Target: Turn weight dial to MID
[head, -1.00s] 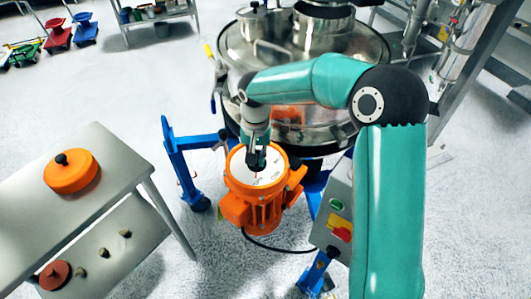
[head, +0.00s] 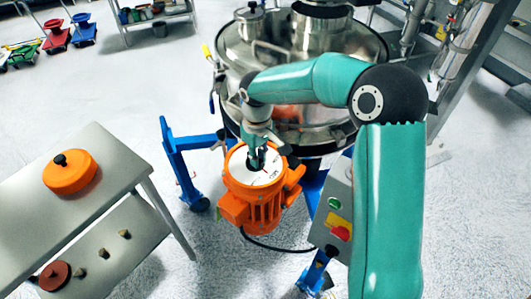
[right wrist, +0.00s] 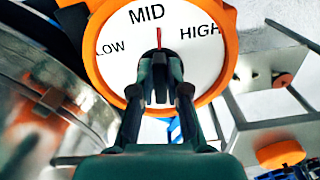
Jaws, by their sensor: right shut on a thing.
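The weight dial (right wrist: 207,68) is a white round face with an orange rim, marked LOW, MID and HIGH. It sits on top of the orange motor (head: 258,207) in the head view. My right gripper (right wrist: 160,93) is shut on the dial's dark knob (right wrist: 159,62) at the middle of the face. The red pointer (right wrist: 159,38) points up at the right end of the word MID, on the side towards HIGH. Most of the knob and the lower face are hidden by the fingers. My left gripper is in no view.
The steel sifter (head: 235,85) stands behind the motor, with blue frame legs (head: 180,165) to the left. A control box (head: 337,205) with green and red buttons is at the right. A grey table (head: 110,165) with an orange lidded item (head: 72,174) stands left.

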